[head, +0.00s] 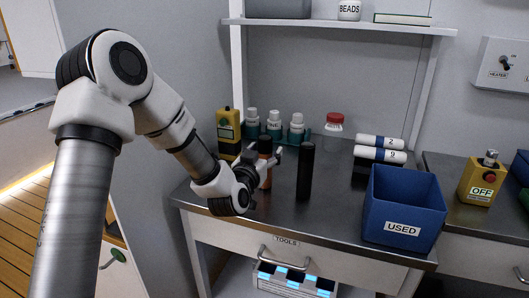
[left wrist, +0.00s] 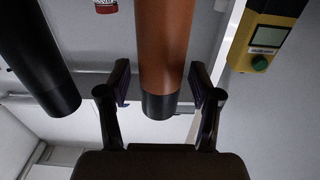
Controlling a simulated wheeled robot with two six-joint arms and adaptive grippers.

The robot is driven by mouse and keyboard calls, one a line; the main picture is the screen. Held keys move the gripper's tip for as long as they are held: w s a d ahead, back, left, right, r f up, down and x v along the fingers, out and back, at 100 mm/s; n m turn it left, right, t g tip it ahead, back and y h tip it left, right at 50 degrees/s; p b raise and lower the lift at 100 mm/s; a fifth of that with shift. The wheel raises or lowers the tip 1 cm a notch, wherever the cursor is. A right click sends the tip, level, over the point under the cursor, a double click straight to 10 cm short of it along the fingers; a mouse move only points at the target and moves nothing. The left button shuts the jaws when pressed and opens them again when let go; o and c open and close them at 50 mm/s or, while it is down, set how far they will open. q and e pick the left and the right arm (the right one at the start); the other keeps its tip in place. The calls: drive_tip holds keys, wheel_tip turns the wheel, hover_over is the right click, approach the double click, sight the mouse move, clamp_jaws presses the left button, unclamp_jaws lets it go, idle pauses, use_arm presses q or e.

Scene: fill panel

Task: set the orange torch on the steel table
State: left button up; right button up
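The orange torch (head: 265,178) stands upright on the steel table (head: 335,205), with a black top and orange body. Part of it is hidden behind my left gripper (head: 270,162). In the left wrist view the torch (left wrist: 165,45) shows as an orange cylinder with a black end, between the fingers of my left gripper (left wrist: 161,88). The fingers are spread, with a visible gap on each side of the torch. My right gripper is not in view.
A black cylinder (head: 305,172) stands just right of the torch. Behind are a yellow device (head: 229,132), several white-capped bottles (head: 274,122) and a red-lidded jar (head: 334,124). White rolls (head: 380,155) and a blue USED bin (head: 403,205) stand right. The table's front middle is clear.

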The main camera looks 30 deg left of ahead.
use_arm(q)
drive_tip(key=shift+r, duration=0.1)
drive_tip(key=shift+s+r, duration=0.1)
drive_tip(key=shift+s, duration=0.05)
drive_tip(key=p+v, duration=0.8)
drive_tip(key=v, duration=0.3)
drive_tip(key=shift+s+d, duration=0.2)
drive_tip(key=shift+s, duration=0.2)
